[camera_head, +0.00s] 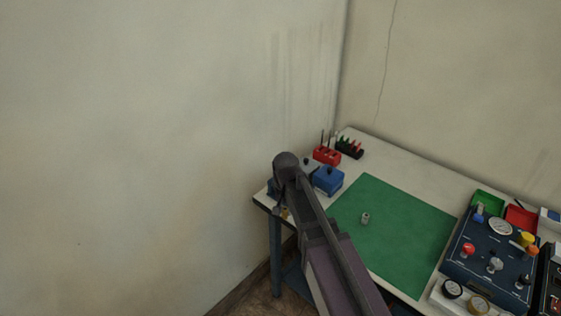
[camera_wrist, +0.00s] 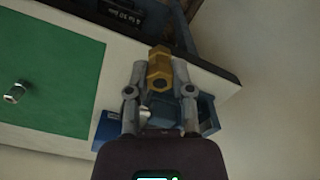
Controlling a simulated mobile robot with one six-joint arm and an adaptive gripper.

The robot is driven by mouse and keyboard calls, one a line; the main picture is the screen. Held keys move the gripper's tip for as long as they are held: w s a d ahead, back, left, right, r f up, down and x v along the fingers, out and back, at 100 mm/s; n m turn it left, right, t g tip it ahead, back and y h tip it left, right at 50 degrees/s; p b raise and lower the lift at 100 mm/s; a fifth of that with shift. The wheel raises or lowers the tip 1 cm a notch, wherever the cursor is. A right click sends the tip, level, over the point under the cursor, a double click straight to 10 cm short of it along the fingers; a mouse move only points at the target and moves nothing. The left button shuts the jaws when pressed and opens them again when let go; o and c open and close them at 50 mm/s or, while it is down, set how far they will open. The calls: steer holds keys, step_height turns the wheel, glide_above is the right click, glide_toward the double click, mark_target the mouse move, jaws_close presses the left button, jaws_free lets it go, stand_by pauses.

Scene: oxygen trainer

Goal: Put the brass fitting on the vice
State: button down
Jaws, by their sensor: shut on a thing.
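The brass fitting (camera_wrist: 160,68) is held between the two fingers of my gripper (camera_wrist: 159,90) in the wrist view. A small bit of the brass (camera_head: 285,213) shows below the arm's end in the head view. The blue-grey vice (camera_wrist: 208,115) is at the table's corner, partly hidden behind my gripper's fingers. In the head view the vice (camera_head: 272,191) shows just left of my arm, mostly covered by it. The fitting appears over the table's edge beside the vice. I cannot tell whether it touches the vice.
A blue box (camera_head: 329,180) stands close to the arm, with red and dark racks (camera_head: 327,155) behind it. A small metal fitting (camera_head: 365,218) stands on the green mat (camera_head: 410,230). A blue gauge panel (camera_head: 485,262) is at the right. The wall is near the vice corner.

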steer(key=w+a+r+p, duration=0.1)
steer(key=w+r+p, duration=0.2)
steer(key=w, duration=0.4)
steer(key=w+a+r+p, duration=0.1)
steer(key=w+r+p, duration=0.3)
steer(key=w, duration=0.4)
steer(key=shift+w+a+r, duration=0.15)
steer(key=shift+w+r, duration=0.05)
steer(key=shift+w, duration=0.1)
steer(key=shift+f, duration=0.1)
steer(key=shift+f+b, duration=2.35)
steer(key=shift+f, duration=0.05)
steer(key=shift+f+b, duration=1.15)
steer(key=shift+b, duration=0.05)
steer(key=shift+c, duration=2.1)
jaws_free()
steer(key=shift+r, duration=0.15)
